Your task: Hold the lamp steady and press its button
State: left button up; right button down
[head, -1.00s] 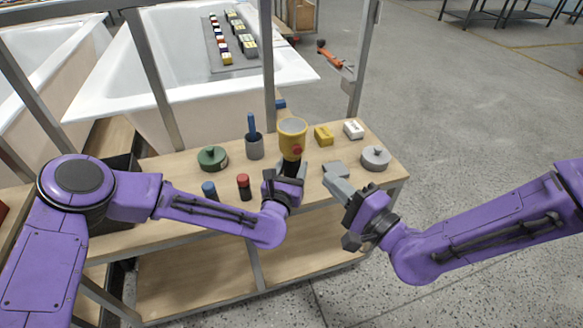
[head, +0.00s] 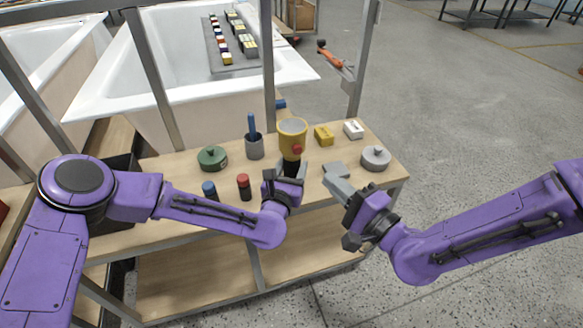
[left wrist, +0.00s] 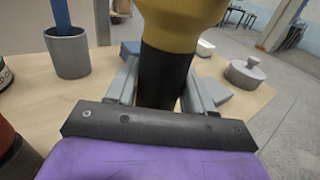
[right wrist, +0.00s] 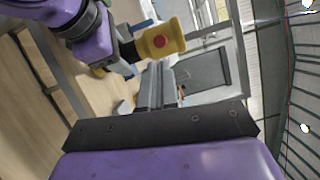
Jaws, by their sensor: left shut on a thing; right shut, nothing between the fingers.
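The lamp (head: 291,135) is yellow with a wide round head, a red button on its side and a black handle. My left gripper (head: 286,176) is shut on the lamp's black handle. In the left wrist view the handle (left wrist: 163,75) sits between the fingers, upright. In the right wrist view the lamp's yellow head (right wrist: 160,42) shows with the red button (right wrist: 159,41) facing the camera. My right gripper (head: 335,184) is shut and empty, to the right of the lamp and apart from it. Its closed fingers show in the right wrist view (right wrist: 156,85).
Metal posts rise behind. White bathtubs (head: 190,60) stand beyond.

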aim_at(297, 149)
dwell(0.5)
jog(key=w+a+n+g+y, duration=0.5)
jog(key=w+n+y, duration=0.1)
jog(key=n, duration=0.7)
jog(key=shift+a+y, duration=0.15)
jog(key=shift+y, duration=0.25)
jog(key=shift+r, duration=0.1)
dwell(1.4)
